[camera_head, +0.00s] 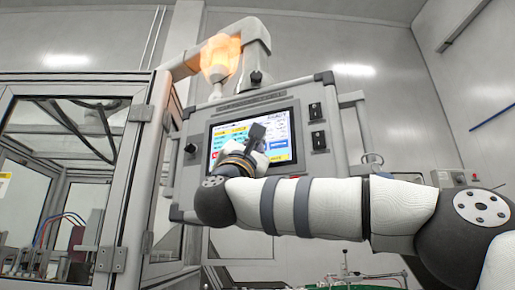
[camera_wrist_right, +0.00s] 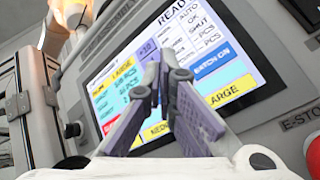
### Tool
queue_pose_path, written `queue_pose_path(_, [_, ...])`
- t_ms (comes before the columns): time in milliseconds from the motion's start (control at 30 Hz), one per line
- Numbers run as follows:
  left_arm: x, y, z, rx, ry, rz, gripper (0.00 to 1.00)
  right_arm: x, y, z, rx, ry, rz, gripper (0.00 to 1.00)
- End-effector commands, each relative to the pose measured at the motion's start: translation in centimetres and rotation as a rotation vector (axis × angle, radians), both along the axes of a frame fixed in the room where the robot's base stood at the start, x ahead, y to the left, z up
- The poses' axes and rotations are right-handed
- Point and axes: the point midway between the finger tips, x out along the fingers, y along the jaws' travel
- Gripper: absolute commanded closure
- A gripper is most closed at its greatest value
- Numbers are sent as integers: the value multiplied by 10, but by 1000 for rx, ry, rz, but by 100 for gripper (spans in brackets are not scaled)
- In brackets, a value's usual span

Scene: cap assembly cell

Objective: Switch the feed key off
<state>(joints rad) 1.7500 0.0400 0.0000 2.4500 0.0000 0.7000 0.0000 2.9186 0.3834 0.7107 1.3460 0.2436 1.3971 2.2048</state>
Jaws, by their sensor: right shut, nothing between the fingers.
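The control panel (camera_head: 247,97) carries a lit touchscreen (camera_head: 282,118). Two black switches, an upper one (camera_head: 315,111) and a lower one (camera_head: 318,140), sit right of the screen. A dark round knob (camera_head: 190,148) sits at its left. I cannot tell which of these is the feed key; no readable label names it. My right gripper (camera_head: 257,132) is in front of the screen and hides part of it. In the right wrist view its fingers (camera_wrist_right: 164,75) are together, with nothing between them, over the lit screen (camera_wrist_right: 205,45). My left gripper is not in view.
A glowing orange lamp (camera_head: 220,58) stands above the panel. A framed glass enclosure (camera_head: 60,140) fills the left side. In the right wrist view, a red button (camera_wrist_right: 313,155) is at the right edge near the E-stop lettering.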

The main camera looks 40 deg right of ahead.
Motion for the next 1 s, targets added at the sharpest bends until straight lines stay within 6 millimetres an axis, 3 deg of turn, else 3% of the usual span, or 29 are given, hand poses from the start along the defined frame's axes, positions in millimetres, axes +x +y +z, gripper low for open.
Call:
queue_pose_path(700, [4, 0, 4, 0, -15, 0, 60, -7, 12, 0, 0, 1, -1, 100])
queue_pose_path(1000, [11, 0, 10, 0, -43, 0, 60, -24, 36, 3, -1, -4, 1, 100])
